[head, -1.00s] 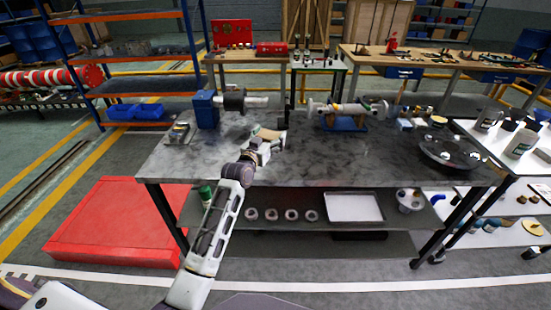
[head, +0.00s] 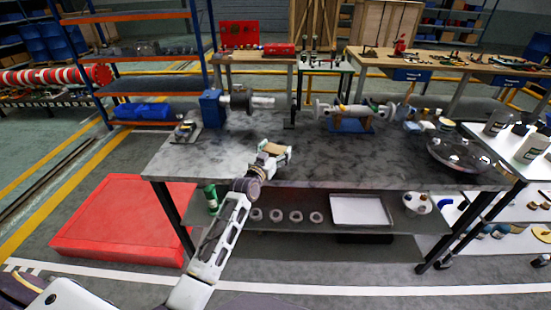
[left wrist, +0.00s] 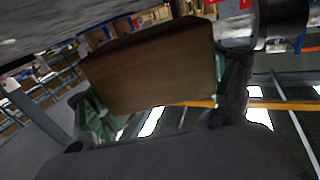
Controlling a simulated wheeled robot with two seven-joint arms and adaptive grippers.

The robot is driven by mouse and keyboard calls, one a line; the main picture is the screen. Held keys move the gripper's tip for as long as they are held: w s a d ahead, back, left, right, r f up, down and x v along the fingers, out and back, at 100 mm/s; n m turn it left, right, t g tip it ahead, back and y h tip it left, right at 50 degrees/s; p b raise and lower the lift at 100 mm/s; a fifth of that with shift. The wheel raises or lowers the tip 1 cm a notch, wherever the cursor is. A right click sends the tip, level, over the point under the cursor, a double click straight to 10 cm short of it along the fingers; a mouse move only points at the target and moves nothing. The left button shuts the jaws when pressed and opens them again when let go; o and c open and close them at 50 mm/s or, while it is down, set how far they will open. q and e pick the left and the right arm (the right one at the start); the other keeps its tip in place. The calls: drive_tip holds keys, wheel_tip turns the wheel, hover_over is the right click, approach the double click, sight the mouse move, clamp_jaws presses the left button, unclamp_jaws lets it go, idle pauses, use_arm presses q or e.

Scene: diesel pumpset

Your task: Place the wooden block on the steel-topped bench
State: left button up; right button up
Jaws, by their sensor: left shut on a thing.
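The wooden block (head: 272,147) is brown and box-shaped. My left gripper (head: 276,156) is shut on it and holds it over the front left-middle part of the steel-topped bench (head: 345,165) in the head view. I cannot tell whether the block touches the bench top. In the left wrist view the block (left wrist: 155,75) sits tilted between the fingers of the left gripper (left wrist: 165,100), its broad brown face filling the middle. My right gripper is not in view.
A blue vise-like block (head: 212,108) with a shaft stands at the bench's back left. A pump shaft on a blue stand (head: 350,125) is at the back middle. A dark round pan (head: 462,155) is at the right. The front middle of the bench top is clear.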

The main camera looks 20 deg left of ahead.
use_arm(q)
drive_tip(key=shift+f, duration=1.7)
drive_tip(key=o, duration=0.9)
drive_tip(key=shift+f, duration=0.15)
drive_tip(key=shift+o, duration=0.9)
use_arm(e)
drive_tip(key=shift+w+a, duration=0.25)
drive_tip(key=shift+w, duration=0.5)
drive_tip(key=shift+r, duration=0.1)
